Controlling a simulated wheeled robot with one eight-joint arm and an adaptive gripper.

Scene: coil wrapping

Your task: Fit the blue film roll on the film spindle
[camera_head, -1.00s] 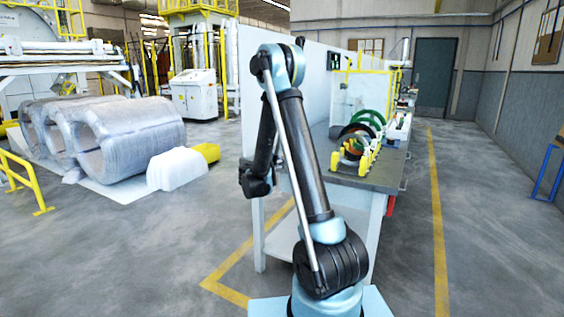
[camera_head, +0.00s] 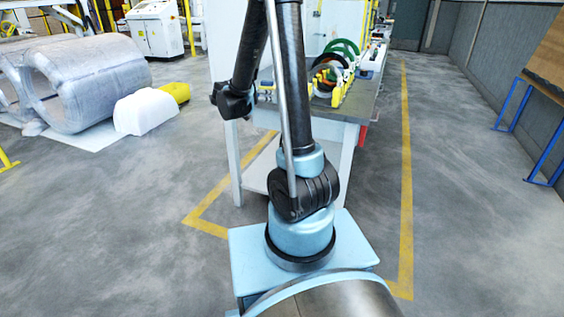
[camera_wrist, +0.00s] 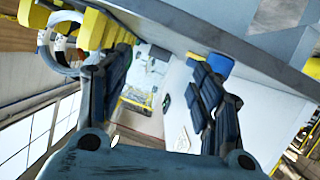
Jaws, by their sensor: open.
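My gripper (camera_wrist: 158,92) shows in the wrist view with its two dark fingers spread apart and nothing visible between them. A small blue rounded object (camera_wrist: 220,64) shows just behind the right finger, at the edge of a grey surface; I cannot tell whether it is the blue film roll. In the head view my arm rises in front of the workbench (camera_head: 347,107), and my fingers cannot be made out there. I cannot pick out the film spindle in either view.
Yellow racks (camera_head: 338,92) with green and dark rings (camera_head: 345,47) stand on the bench. Yellow parts (camera_wrist: 95,28) show at upper left in the wrist view. Wrapped coils (camera_head: 85,80) and a white block (camera_head: 145,112) lie left. The floor right of the bench is clear.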

